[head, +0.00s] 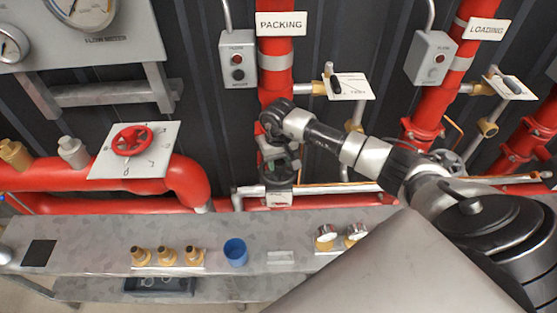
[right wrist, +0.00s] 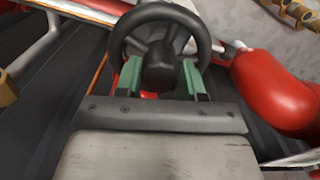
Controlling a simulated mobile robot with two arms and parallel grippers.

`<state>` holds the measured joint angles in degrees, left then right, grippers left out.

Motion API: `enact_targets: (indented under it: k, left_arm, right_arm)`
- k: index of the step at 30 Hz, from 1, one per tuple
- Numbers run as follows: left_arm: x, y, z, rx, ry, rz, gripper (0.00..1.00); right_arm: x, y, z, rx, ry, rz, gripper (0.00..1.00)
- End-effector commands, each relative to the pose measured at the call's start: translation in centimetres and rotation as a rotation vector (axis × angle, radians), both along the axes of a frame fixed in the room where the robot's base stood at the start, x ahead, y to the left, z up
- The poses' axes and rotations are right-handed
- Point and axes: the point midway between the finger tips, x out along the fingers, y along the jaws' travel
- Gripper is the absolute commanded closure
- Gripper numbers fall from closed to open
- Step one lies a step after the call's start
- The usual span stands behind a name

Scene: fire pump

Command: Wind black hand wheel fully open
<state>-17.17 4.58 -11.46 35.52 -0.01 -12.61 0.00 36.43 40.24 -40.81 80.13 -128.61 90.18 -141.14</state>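The black hand wheel (right wrist: 162,52) fills the upper middle of the right wrist view, with its rim, spokes and dark hub showing. My right gripper (right wrist: 161,76) is open, with one green-tipped finger on each side of the hub. The fingers overlap the near part of the wheel; whether they touch it I cannot tell. In the head view my right gripper (head: 279,155) reaches the wheel on the red pipe below the PACKING sign, and the wheel is mostly hidden there. My left gripper is not in view.
A red hand wheel (head: 132,141) sits on a white plate to the left. Red pipes surround the work spot; one bulges close on the right in the wrist view (right wrist: 275,88). A grey shelf (head: 100,229) below bears brass fittings, a blue cup (head: 236,251) and gauges.

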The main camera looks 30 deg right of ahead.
Motion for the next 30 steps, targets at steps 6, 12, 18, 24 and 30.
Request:
enact_targets:
  k: [6,12,18,24,30]
  left_arm:
    - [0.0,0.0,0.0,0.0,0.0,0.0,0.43]
    - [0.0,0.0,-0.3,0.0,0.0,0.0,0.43]
    - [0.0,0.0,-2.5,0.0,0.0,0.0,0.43]
    - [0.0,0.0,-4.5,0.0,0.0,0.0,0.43]
    - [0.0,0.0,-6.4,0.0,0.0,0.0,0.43]
  right_arm:
    - [0.0,0.0,0.0,0.0,0.0,0.0,0.75]
    - [0.0,0.0,-0.1,0.0,-0.001,0.011,0.89]
    - [0.1,-0.1,-0.4,-0.003,-0.003,0.159,0.89]
    - [0.1,-0.1,-0.4,-0.003,-0.003,0.338,0.89]
    - [0.1,-0.1,-0.4,-0.002,-0.004,0.52,0.89]
